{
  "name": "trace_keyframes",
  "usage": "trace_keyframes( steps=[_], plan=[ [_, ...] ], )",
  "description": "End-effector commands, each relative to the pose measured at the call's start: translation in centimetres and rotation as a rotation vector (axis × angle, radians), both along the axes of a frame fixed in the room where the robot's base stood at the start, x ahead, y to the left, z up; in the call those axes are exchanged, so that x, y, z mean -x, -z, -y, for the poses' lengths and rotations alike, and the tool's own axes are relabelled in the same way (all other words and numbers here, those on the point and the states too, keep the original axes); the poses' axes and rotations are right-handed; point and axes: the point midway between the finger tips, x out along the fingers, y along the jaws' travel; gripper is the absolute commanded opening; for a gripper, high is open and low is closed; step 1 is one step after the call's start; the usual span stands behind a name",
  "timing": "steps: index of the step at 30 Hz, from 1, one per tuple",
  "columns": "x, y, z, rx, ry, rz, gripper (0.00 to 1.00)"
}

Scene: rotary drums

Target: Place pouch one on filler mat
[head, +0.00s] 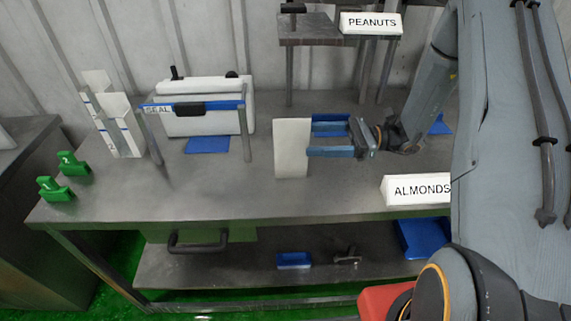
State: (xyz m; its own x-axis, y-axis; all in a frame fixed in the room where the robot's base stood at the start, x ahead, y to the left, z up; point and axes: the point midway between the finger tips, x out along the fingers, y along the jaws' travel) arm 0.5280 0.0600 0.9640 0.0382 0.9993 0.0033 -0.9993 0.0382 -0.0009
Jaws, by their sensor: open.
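A white pouch (291,150) stands upright on the grey bench near its middle. My gripper (311,135) comes in from the right with its blue fingers spread, one above the other in the picture. The fingertips are at the pouch's right edge, and I cannot tell whether they touch it. More white pouches (113,118) stand in a rack at the bench's left end. One blue mat (207,145) lies in front of the sealer. Part of another blue mat (439,127) shows behind my arm. No label shows which is the filler mat.
The sealer (190,116) with a SEAL sign stands at the back left. Green clips (67,164) sit at the left edge. An ALMONDS sign (416,190) is at front right, a PEANUTS sign (371,23) at the raised stand. The front middle of the bench is clear.

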Motion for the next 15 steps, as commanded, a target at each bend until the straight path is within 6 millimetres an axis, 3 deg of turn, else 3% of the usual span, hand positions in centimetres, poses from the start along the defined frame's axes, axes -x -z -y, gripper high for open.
trace_keyframes(
  steps=[15],
  plan=[
    [-0.1,-0.8,-5.8,0.003,-0.007,-0.003,0.69]
  ],
)
